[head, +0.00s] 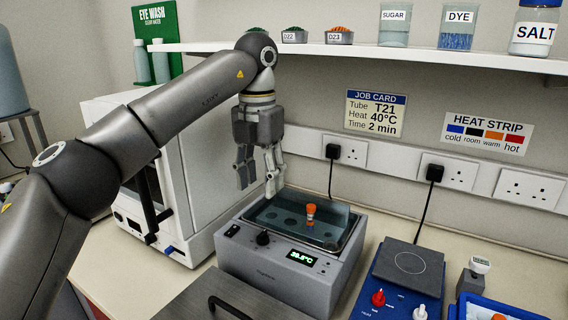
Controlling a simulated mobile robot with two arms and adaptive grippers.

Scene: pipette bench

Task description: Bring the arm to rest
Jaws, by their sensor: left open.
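My left arm comes in from the left, and its gripper (258,192) hangs open and empty, pointing down. It is above the back left of the grey heat bath (283,268), apart from the tube. A small tube with an orange cap (311,212) stands upright in the bath's well. The bath's green display (302,258) is lit and seems to read about 39 °C, though the digits are small. My right gripper is not in view.
A white cabinet-like machine (190,215) stands behind my left arm. A shelf (370,52) with jars and small dishes runs above. A blue hotplate (405,280) with knobs and a blue tray (490,305) are at right. A metal lid with a handle (225,300) is in front.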

